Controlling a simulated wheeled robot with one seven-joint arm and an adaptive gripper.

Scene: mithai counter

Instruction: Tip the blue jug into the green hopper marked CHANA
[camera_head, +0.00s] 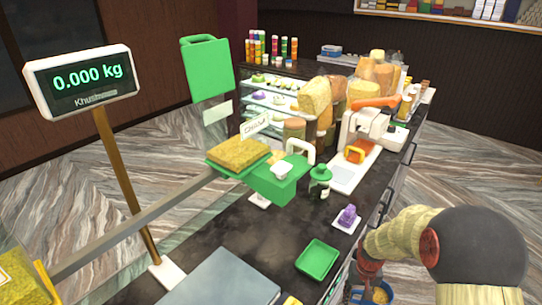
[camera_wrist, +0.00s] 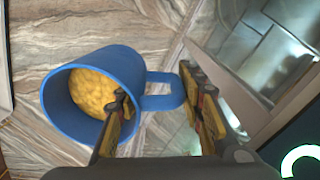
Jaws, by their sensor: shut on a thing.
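The blue jug (camera_wrist: 82,65) fills the left of the wrist view with its mouth facing the camera and yellow grainy stuff inside. My gripper (camera_wrist: 160,90) has its fingers around the jug's handle and is shut on it. In the head view the jug (camera_head: 357,294) is low at the bottom edge, beside the counter's right side; my arm partly hides it and the gripper there. The green hopper (camera_head: 270,187) is at mid-picture above the counter, with a yellow heap in its top tray and a small white sign, apart from the jug.
The dark counter (camera_head: 280,227) holds a green tray (camera_head: 318,259), a green-lidded jar (camera_head: 319,183), a purple item (camera_head: 347,215) and a white machine (camera_head: 362,130). A post-mounted display (camera_head: 85,78) reads 0.000 kg. A yellow bin (camera_head: 22,280) stands at lower left. Floor right of the counter is open.

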